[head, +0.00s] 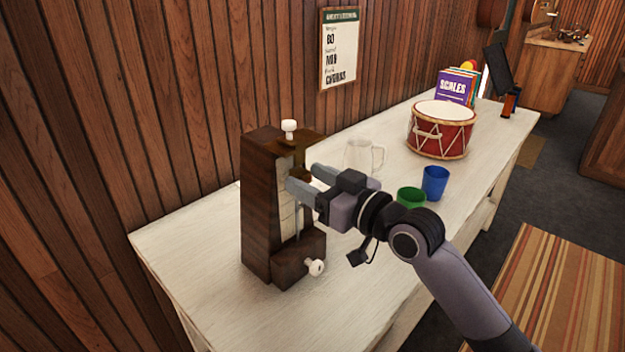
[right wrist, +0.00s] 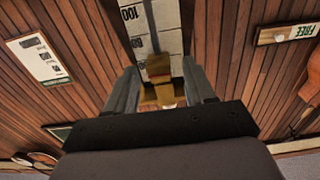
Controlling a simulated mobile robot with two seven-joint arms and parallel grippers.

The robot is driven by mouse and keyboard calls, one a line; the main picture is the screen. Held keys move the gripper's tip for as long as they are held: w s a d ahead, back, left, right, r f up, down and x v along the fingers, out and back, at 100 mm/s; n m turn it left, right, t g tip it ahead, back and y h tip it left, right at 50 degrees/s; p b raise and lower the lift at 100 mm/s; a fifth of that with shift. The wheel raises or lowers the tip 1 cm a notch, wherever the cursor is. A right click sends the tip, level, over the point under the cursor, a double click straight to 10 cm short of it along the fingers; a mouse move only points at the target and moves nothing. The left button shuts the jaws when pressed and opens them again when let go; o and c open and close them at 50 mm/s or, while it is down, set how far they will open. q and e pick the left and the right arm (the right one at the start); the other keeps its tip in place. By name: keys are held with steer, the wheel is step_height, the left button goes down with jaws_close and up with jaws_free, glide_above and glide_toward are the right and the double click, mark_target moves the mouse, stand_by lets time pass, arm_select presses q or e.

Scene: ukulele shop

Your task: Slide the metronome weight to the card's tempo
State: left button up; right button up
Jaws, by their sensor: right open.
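The dark wooden metronome (head: 265,210) stands upright on the white counter, with a pale number scale on its front. In the right wrist view the scale (right wrist: 160,15) is upside down; it shows 100 and smaller marks that are hard to read. A brass-coloured weight (right wrist: 158,72) sits on the rod in front of the scale, beyond the 100 mark. My right gripper (head: 303,177) is open at the metronome's upper front, its fingers on either side of the weight with gaps. The card (head: 340,50) on the wall appears to read 80. My left gripper is not in view.
A clear mug (head: 360,155), a green cup (head: 411,197) and a blue cup (head: 435,183) stand right of the metronome. A red drum (head: 440,130) and books (head: 457,85) are farther back. The counter (head: 190,262) is bare at the front left.

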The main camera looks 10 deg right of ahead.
jaws_close()
step_height(320, 180, down, 3)
steer(key=shift+f+b, duration=0.1)
steer(key=shift+b, duration=0.65)
jaws_free()
steer(key=v, duration=0.7)
steer(key=shift+b, duration=0.4)
steer(key=shift+s, duration=0.15)
